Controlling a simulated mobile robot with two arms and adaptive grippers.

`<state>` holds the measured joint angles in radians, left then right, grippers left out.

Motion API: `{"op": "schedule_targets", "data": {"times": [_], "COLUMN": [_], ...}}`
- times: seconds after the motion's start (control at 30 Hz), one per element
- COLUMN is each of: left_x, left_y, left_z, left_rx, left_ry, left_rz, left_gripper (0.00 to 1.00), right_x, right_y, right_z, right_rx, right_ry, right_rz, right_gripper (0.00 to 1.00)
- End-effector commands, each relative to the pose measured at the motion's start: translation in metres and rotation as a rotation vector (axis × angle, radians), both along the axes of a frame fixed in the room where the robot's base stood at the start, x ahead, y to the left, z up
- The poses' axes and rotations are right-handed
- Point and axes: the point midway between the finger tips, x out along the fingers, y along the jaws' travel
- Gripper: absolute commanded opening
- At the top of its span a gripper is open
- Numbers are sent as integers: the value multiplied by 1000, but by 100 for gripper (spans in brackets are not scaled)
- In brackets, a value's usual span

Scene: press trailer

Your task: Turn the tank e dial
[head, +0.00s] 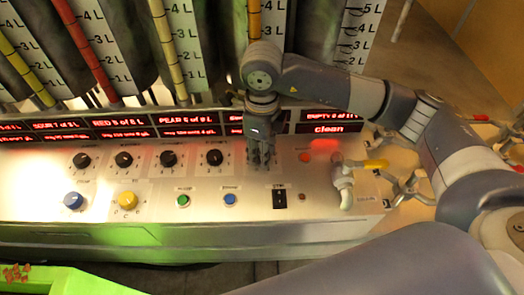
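A row of black dials runs along the sloped metal panel (320,185) in the head view: a first (82,160), a second (124,159), a third (168,158), and another (214,157) just left of my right gripper. My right gripper (262,160) points down at the panel, at the following place in this row. A dial there, likely tank e's, is hidden by the fingers. The fingers look close together, but I cannot tell whether they are shut or around a dial. My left gripper is not in view.
Red-lit displays (185,125) line the panel's back, under tanks with level scales. Lower on the panel are a blue knob (74,200), a yellow knob (127,200), green and blue buttons, and a black switch (279,198). A white tap (343,185) and metal valve handles (407,187) stand at right.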

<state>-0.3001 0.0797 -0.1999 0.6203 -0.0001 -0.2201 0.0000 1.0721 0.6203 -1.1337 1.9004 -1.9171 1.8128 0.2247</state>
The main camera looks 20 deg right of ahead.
Motion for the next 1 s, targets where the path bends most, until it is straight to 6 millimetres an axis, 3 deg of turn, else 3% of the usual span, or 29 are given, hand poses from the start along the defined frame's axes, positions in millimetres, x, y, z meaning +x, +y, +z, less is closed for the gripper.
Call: {"op": "schedule_targets", "data": {"times": [0.53,0.57,0.67,1.0], "left_x": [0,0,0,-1], "left_y": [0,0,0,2], "left_z": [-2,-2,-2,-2], "left_rx": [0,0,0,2], "left_ry": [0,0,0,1], "left_rz": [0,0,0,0], "left_gripper": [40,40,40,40], "right_x": [0,0,0,0], "right_y": [0,0,0,0], "right_z": [0,0,0,2], "right_rx": [1,1,1,1], "right_ry": [-1,-1,-1,-1], "right_rz": [-26,-26,-26,-26], "right_gripper": [7,33,53,53]}}
